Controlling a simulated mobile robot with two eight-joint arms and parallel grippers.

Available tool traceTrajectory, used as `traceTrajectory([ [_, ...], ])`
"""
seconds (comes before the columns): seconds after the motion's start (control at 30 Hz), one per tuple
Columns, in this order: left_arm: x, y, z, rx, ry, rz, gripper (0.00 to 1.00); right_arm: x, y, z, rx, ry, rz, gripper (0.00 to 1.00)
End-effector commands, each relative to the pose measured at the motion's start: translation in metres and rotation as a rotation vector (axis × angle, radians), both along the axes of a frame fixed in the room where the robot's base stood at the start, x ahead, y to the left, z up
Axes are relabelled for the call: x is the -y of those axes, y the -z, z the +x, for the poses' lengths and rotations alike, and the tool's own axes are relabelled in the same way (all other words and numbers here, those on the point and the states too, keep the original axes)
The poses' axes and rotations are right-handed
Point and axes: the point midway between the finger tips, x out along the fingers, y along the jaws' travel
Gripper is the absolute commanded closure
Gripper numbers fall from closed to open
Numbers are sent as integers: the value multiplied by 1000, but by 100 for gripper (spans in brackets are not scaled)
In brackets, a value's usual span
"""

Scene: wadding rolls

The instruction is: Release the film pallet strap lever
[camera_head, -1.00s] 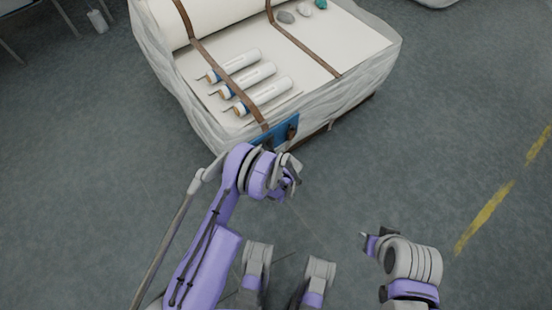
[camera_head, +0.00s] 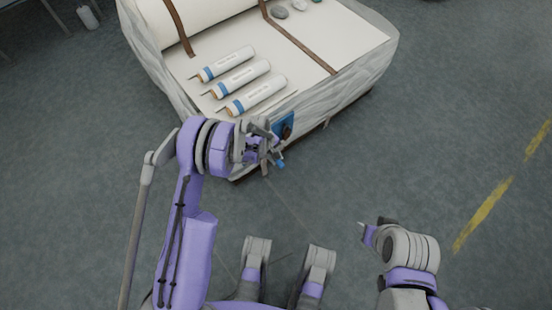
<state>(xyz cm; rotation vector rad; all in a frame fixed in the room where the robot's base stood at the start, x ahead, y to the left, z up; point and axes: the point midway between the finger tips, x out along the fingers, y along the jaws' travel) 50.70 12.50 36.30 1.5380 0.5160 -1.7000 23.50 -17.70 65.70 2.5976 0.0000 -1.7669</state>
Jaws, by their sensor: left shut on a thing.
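The film-wrapped pallet (camera_head: 345,85) stands at the top of the view. A blue plate (camera_head: 284,122) with a dark brown part sits on its near side, partly hidden by my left gripper. My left gripper (camera_head: 271,150) is at the near edge, just below and left of that plate. It is shut on a small part, apparently the strap lever (camera_head: 280,163), whose blue end shows below the fingers. The left brown strap (camera_head: 180,28) ends short of the white tubes. The right brown strap (camera_head: 300,45) still crosses the top. My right gripper (camera_head: 370,233) is away at the lower right; its fingers are unclear.
Several white tubes (camera_head: 242,80) with blue bands lie on the pallet top near its left edge, close to my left wrist. Open grey floor (camera_head: 450,130) lies right of the pallet, with a yellow line (camera_head: 490,210).

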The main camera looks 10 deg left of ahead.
Motion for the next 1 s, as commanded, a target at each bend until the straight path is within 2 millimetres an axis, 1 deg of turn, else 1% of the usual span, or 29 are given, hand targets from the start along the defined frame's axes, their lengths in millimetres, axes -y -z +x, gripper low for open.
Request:
traceTrajectory([
  [0.6, 0, -4, 1, -24, -2, -32, 100, 0, 1, 0, 0, 0, 0, 50],
  [0.63, 0, -4, 1, -24, -2, -32, 65, 0, 1, 0, 0, 0, 0, 50],
  [0.67, 0, -4, 1, -24, -2, -32, 60, 0, 1, 0, 0, 0, 0, 50],
  [0.7, 0, -4, 1, -24, -2, -32, 58, 0, 1, 0, 0, 0, 0, 50],
  [0.9, -1, -4, 1, -24, -1, -30, 58, 0, 1, 0, 0, 0, 0, 50],
  [1.0, -2, -9, 0, -25, -2, -30, 58, 0, 0, 0, 0, 0, 0, 50],
])
